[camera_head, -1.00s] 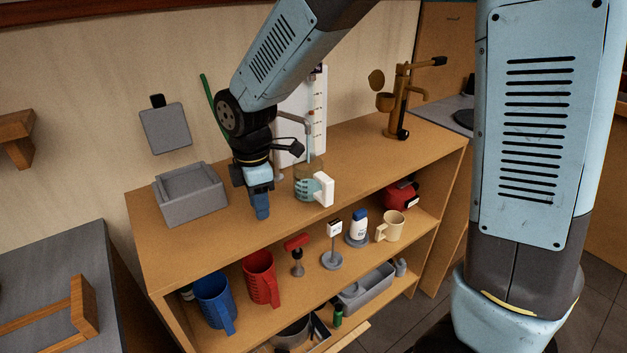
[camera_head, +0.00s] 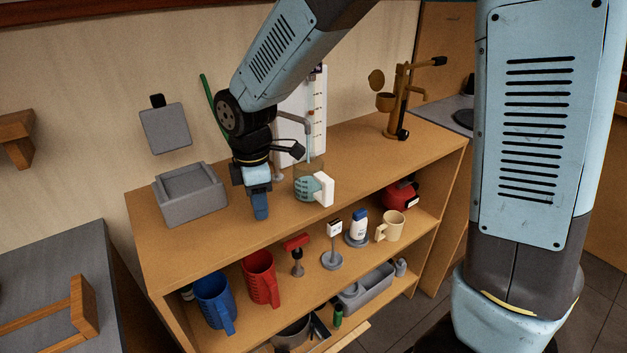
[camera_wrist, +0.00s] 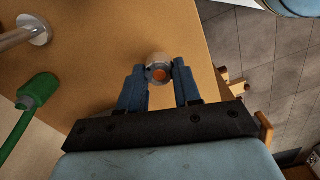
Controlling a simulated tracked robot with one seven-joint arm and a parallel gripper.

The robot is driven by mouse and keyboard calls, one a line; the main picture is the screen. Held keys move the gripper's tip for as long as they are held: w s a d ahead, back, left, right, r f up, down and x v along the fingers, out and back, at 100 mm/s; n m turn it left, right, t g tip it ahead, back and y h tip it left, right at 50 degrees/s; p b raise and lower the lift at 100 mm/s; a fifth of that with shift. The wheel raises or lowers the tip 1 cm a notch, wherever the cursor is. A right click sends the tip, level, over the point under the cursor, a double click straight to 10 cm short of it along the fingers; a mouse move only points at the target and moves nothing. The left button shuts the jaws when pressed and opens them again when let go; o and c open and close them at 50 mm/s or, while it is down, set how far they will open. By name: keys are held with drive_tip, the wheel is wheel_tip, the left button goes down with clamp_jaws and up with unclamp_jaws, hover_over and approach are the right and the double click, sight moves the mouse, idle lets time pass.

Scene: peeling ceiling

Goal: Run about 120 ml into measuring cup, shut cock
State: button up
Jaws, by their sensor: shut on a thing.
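The measuring cup (camera_head: 303,190) stands upright on the top shelf, with a white handle on its right and teal liquid inside. A thin pale stream (camera_head: 309,147) comes down into it from a spout (camera_head: 308,122) in front of a white scale board (camera_head: 318,100). My gripper (camera_head: 261,213) is left of the cup, fingers pointing down. In the wrist view my gripper (camera_wrist: 160,72) is shut on a small round grey knob (camera_wrist: 159,58) with an orange centre, between the fingertips. Whether this knob is the cock's handle I cannot tell; the head view hides it behind my fingers.
A grey open box (camera_head: 192,196) stands left of my gripper. A brown metal stand (camera_head: 396,100) is at the back right. A green rod (camera_wrist: 38,90) and a round metal foot (camera_wrist: 33,28) are nearby. Mugs and small tools fill the lower shelf.

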drive_tip(key=m, duration=0.3)
drive_tip(key=shift+w+r, duration=0.15)
drive_tip(key=shift+w, duration=0.15)
drive_tip(key=shift+m, duration=0.3)
drive_tip(key=shift+m, duration=1.1)
drive_tip(key=shift+n, duration=1.6)
drive_tip(key=m, duration=0.3)
